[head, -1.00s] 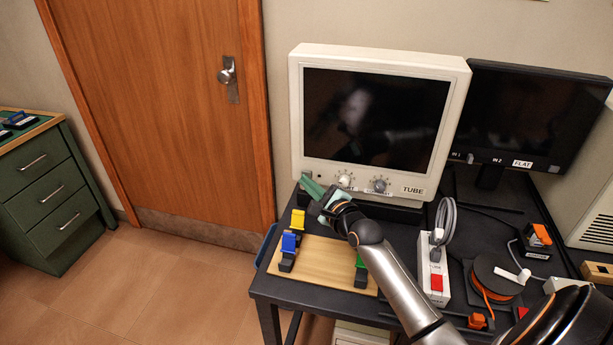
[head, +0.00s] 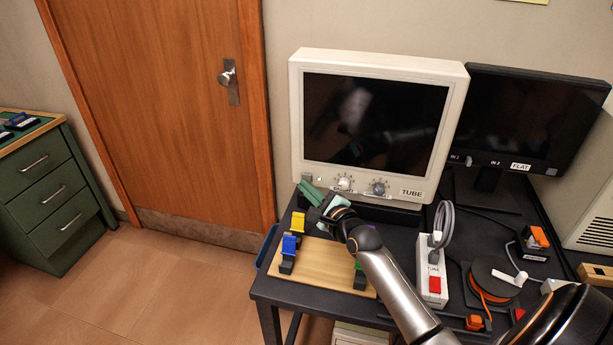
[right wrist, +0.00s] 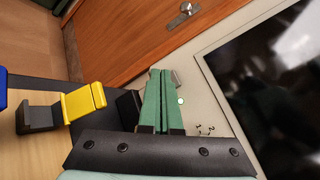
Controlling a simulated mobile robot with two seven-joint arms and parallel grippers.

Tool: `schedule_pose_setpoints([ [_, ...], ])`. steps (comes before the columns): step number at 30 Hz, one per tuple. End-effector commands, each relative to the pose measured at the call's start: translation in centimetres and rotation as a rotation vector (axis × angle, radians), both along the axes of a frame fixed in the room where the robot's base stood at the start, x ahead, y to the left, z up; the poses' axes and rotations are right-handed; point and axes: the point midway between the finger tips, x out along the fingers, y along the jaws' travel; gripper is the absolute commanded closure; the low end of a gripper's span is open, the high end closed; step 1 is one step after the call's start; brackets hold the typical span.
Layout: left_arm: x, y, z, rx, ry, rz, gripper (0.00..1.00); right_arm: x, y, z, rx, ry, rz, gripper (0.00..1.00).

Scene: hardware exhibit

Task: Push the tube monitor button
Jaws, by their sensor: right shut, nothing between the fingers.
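The cream tube monitor (head: 437,130), labelled TUBE, stands on the dark table with a dark screen. A small grey square button (head: 306,177) is at the lower left of its front frame, beside a small pale dot (head: 319,179) and two knobs. My right gripper (head: 307,187) has its green fingers shut and empty, pointing at that lower left corner. In the right wrist view the fingertips (right wrist: 160,72) overlap the button's edge (right wrist: 178,78); I cannot tell whether they touch it. The pale dot shows just right of the fingers. My left gripper is not in view.
A wooden board (head: 325,273) with blue, yellow and green clips lies below my right gripper. A power strip (head: 432,275), an orange cable reel (head: 492,282) and a flat monitor (head: 530,115) are to the right. A door stands at the left.

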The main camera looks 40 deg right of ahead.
Motion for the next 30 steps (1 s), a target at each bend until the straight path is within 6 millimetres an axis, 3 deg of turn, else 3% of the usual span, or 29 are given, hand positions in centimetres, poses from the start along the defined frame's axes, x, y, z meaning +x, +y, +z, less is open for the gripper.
schedule_pose_setpoints([
  [8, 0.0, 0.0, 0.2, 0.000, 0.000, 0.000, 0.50, -0.1, 0.2, 0.0, 0.000, 0.001, 0.001, 1.00],
  [21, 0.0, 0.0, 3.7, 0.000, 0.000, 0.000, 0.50, -2.9, 3.4, 0.2, 0.002, 0.003, 0.001, 1.00],
  [30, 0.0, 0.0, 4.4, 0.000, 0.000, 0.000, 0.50, -3.9, 4.6, 0.0, -0.001, 0.001, 0.000, 1.00],
])
